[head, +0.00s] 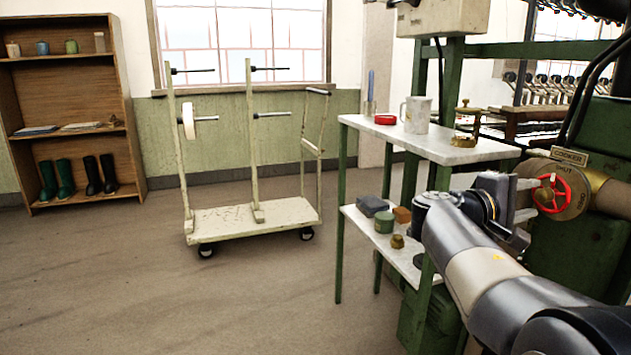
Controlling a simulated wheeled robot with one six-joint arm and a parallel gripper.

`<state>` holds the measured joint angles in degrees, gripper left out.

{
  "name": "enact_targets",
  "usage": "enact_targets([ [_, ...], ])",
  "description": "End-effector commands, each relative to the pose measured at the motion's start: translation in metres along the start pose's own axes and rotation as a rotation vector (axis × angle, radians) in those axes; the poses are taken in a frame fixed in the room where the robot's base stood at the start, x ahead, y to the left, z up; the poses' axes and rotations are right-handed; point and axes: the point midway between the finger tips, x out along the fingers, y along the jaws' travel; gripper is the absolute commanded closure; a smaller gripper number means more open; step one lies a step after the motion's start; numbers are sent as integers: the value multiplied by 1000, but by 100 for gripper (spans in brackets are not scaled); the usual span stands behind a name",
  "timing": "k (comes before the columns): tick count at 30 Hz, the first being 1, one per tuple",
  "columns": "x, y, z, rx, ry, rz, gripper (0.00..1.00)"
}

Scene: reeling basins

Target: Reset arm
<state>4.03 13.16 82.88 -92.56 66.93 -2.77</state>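My arm reaches in from the bottom right, and my gripper (531,199) points right at a red handwheel (565,194). Its two pale fingers stand apart, one above the other, with nothing seen between them. Their tips are at the left side of the wheel; I cannot tell whether they touch it. The wheel sits on a round brass plate (575,205) marked "SHUT", below a sign reading "COOKER" (569,156), on a green machine.
A green-legged stand with a marble top shelf (463,150) is left of my gripper, holding a red tin (385,119), a jug (416,115) and a brass piece. Its lower shelf holds small blocks and jars. A cream trolley (272,217) stands beyond. Floor at left is clear.

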Motion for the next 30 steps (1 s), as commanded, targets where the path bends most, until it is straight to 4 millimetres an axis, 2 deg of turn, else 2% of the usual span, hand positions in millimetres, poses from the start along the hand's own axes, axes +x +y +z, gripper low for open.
enact_targets([
  [5,37,2,1,-2,-4,-1,60],
  [30,34,5,0,-525,1,-1,60],
])
